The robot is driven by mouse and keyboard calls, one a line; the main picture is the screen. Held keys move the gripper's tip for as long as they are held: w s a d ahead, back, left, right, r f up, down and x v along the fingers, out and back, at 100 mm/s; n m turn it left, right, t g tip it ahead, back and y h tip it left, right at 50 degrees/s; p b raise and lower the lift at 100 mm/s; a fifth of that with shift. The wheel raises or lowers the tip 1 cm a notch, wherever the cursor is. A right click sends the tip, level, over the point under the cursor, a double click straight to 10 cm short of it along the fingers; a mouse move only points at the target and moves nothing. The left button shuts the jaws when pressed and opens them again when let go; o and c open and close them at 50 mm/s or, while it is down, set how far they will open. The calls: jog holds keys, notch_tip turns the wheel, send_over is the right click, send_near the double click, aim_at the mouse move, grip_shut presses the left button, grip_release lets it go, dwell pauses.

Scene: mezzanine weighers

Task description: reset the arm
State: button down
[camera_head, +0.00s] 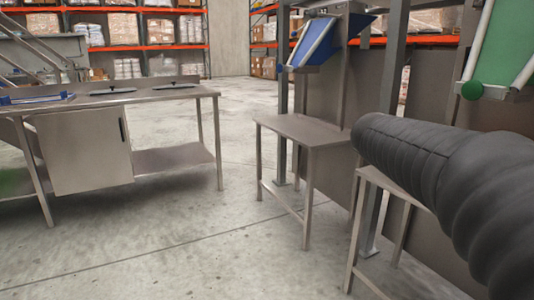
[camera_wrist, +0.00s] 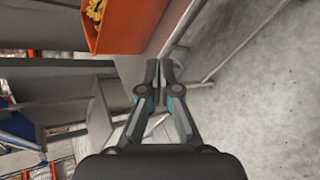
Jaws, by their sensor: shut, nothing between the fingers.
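My gripper (camera_wrist: 159,75) shows in the wrist view, its fingertips together and nothing between them. It is over open floor beside a metal stand. In the head view my arm, in a dark ribbed sleeve, reaches in from the right edge; the gripper itself is not seen there.
An orange bin (camera_wrist: 128,25) with yellow items (camera_wrist: 95,10) is close above my fingers in the wrist view. Small steel tables (camera_head: 306,130) stand below a blue chute (camera_head: 318,42) and a green chute (camera_head: 505,45). A steel workbench (camera_head: 150,95) stands left. Concrete floor (camera_head: 200,240) between is clear.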

jog(key=s+a+f+m+y+p, duration=0.2)
jog(key=s+a+f+m+y, duration=0.3)
jog(key=s+a, duration=0.4)
jog(key=s+a+f+m+y+p, duration=0.3)
jog(key=s+a+f+m, duration=0.4)
jog(key=s, duration=0.9)
jog(key=shift+a+f+g+y, duration=0.3)
jog(key=shift+a+y, duration=0.6)
jog(key=shift+a, duration=0.35)
jog(key=shift+s, duration=0.15)
